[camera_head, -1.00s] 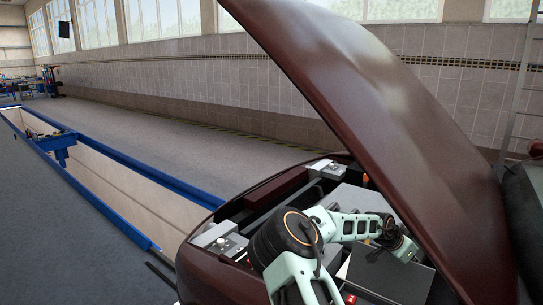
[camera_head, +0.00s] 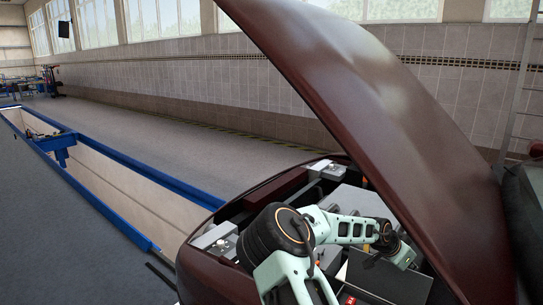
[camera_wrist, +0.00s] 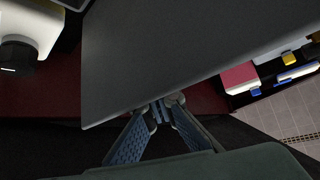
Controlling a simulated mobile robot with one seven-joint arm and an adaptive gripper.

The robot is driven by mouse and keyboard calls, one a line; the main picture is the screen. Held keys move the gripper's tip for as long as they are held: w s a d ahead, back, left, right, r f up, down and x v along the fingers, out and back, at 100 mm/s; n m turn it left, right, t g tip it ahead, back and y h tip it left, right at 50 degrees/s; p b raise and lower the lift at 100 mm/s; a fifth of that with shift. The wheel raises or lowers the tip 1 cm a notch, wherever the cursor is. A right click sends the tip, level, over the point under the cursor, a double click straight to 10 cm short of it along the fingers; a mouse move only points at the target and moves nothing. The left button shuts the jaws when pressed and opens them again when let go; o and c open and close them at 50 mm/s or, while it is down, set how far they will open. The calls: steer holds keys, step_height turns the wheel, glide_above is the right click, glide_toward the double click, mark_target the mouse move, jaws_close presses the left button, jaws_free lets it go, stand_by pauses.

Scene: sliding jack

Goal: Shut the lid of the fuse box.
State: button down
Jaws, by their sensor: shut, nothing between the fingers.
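A dark grey flat panel, which looks like the fuse box lid (camera_wrist: 190,60), fills the upper middle of the wrist view and stands tilted. Coloured blocks, red, yellow and blue, show past its right edge; they look like the fuse box contents (camera_wrist: 240,78). My gripper (camera_wrist: 162,108) is shut and empty at the panel's lower edge; whether it touches cannot be told. In the head view, my gripper (camera_head: 371,261) is small, beside a dark panel (camera_head: 385,278) in the engine bay. The box's hinge is not clear.
The raised dark red hood (camera_head: 400,120) leans over my arm on the right. The engine bay's front rim (camera_head: 205,275) lies left of my arm. A battery-like white box with a black cap (camera_wrist: 25,30) shows upper left in the wrist view.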

mark_target(408, 270)
steer(key=shift+s+a+f, duration=0.35)
steer(key=shift+s+f, duration=0.25)
steer(key=shift+f, duration=0.25)
steer(key=shift+s+a+r+p, duration=0.75)
steer(key=shift+s+r+p, duration=0.05)
steer(key=shift+w+r, duration=0.15)
steer(key=shift+r, duration=0.1)
steer(key=shift+r, duration=0.15)
steer(key=shift+s+a+r+p, duration=0.5)
steer(key=shift+s+r+p, duration=0.25)
steer(key=shift+r+p, duration=0.1)
steer(key=shift+s, duration=0.1)
